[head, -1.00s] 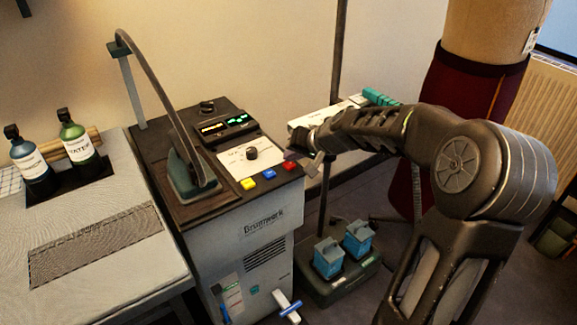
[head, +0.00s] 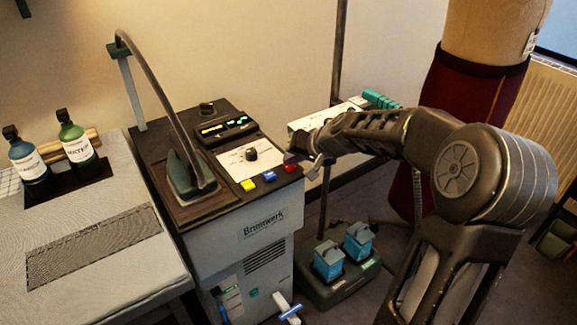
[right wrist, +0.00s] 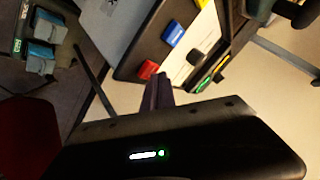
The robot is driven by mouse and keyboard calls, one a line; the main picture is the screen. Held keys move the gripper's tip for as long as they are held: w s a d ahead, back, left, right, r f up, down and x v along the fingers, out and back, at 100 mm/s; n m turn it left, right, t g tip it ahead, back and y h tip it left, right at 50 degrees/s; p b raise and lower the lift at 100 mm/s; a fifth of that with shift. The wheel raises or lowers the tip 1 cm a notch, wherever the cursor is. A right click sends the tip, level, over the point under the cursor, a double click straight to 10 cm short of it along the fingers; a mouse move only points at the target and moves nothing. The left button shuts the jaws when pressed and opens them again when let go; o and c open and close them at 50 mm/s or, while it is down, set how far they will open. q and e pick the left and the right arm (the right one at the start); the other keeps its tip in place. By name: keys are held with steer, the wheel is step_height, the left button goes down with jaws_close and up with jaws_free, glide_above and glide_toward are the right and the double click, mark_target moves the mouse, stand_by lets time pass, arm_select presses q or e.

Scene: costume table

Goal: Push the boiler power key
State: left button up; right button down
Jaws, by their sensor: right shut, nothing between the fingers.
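The boiler (head: 235,235) is a grey cabinet with a dark top. Its front edge carries a yellow key (head: 248,185), a blue key (head: 270,176) and a red key (head: 289,167); I cannot read which is the power key. The red key (right wrist: 148,69) and blue key (right wrist: 174,34) also show in the right wrist view. A display (head: 224,127) behind them is lit. My right gripper (head: 308,163) is shut and empty, just right of the red key; its closed fingertips (right wrist: 160,80) show close to that key. Contact cannot be told. My left gripper is out of view.
An iron (head: 190,175) rests on the boiler's left part, with a hose arching above it. A dial (head: 251,154) sits behind the keys. Two bottles stand on the table (head: 130,235) at left. A dark pole rises behind my right gripper.

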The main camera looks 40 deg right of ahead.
mark_target(292, 167)
steer(key=shift+f, duration=0.25)
steer(key=shift+r, duration=0.1)
steer(key=shift+r+p, duration=0.4)
steer(key=shift+r, duration=0.5)
step_height(292, 167, up, 6)
steer(key=p, duration=0.4)
steer(key=shift+s+f, duration=0.1)
stand_by(2.5)
